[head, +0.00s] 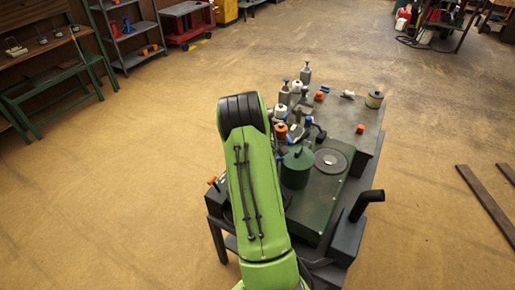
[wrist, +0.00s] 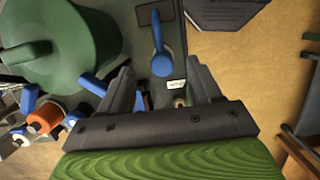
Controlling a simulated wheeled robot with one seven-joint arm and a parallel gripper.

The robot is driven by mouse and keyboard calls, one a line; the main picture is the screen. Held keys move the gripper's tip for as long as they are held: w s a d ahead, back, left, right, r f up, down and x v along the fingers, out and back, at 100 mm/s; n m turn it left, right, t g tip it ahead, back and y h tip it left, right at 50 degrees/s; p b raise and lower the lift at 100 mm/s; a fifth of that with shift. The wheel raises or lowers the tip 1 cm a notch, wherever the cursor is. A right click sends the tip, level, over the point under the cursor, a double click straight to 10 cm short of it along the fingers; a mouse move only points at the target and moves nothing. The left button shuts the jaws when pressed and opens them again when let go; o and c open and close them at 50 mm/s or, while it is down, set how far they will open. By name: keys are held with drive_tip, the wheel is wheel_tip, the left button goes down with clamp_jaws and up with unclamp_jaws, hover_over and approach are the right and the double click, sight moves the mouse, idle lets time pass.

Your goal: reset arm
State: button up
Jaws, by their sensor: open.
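My green arm (head: 252,195) rises in the middle of the head view and covers the left part of the mower (head: 325,190). In the wrist view my gripper (wrist: 160,72) shows two dark fingers spread apart with nothing held between them. A blue lever (wrist: 157,30) with a round base lies beyond the fingertips, over a dark green surface. I cannot tell how far the fingers are from it. My gripper is hidden behind the arm in the head view.
A green domed canister (head: 298,167) stands on the mower, beside a round grey disc (head: 331,161). Bottles and orange-capped parts crowd the grey tabletop (head: 348,112). A dark pipe (head: 367,205) sticks up at the right. Open floor (head: 110,190) lies to the left.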

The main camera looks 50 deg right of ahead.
drive_tip(key=w+a+r+m+t, duration=0.15)
drive_tip(key=a+r+t, duration=0.35)
drive_tip(key=a+r, duration=1.6)
drive_tip(key=s+a+r+t, duration=0.2)
drive_tip(key=s+a+t, duration=0.1)
drive_tip(key=s+a, duration=0.9)
drive_tip(key=shift+s+a+r, duration=0.15)
drive_tip(key=shift+s+a, duration=0.1)
drive_tip(key=shift+a, duration=0.65)
